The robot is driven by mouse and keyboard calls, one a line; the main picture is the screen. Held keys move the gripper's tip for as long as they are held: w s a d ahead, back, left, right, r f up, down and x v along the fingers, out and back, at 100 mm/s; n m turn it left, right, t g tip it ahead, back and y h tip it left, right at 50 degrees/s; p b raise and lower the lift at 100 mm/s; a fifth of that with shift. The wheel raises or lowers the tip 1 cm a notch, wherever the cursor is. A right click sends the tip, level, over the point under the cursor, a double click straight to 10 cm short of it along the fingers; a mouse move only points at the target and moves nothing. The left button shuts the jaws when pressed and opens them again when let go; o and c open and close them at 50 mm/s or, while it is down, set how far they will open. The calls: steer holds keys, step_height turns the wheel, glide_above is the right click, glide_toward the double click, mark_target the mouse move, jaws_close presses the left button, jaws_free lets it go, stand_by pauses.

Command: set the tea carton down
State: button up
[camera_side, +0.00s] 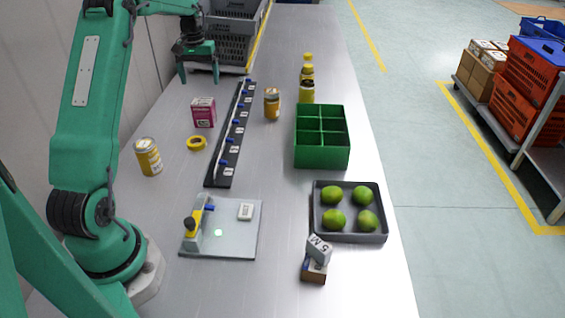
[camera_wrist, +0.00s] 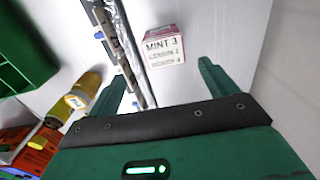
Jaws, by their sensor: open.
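The tea carton (camera_side: 203,112) is a small pink and white box standing on the metal table, left of the dark strip with blue pegs. In the wrist view the carton (camera_wrist: 164,46) shows the printed word MINT 3 and lies just beyond my fingertips. My gripper (camera_side: 198,80) is open and empty, fingers pointing down, above and behind the carton in the side view. The open fingers also show in the wrist view (camera_wrist: 162,78), with nothing between them. Carton and fingers look apart.
The dark strip (camera_side: 230,135) runs beside the carton. A yellow tape roll (camera_side: 197,143) and a can (camera_side: 148,157) are nearer the front. A jar (camera_side: 272,104), bottles (camera_side: 306,82), a green divided crate (camera_side: 321,151) and a tray of limes (camera_side: 349,233) stand to the right. Grey crates (camera_side: 232,48) are behind.

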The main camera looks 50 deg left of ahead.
steer(key=s+d+r+m+t, duration=0.1)
steer(key=d+r, duration=0.3)
steer(key=d, duration=0.3)
steer(key=s+d+r+m+t+y, duration=0.1)
steer(key=s+d+r+m, duration=0.1)
steer(key=d+r, duration=0.35)
steer(key=s+d+r+m, duration=0.1)
steer(key=d+r, duration=0.2)
steer(key=d, duration=0.5)
steer(key=s+d+f+m+t, duration=0.1)
steer(key=s+d+m, duration=0.1)
steer(key=s+d, duration=0.6)
steer(key=s+d+f+m+t+h, duration=0.1)
steer(key=s+d+f+m+t, duration=0.1)
steer(key=s+d, duration=0.6)
steer(key=shift+s+d+m+t, duration=0.15)
steer(key=shift+s+m+t, duration=0.15)
steer(key=shift+s+m, duration=0.15)
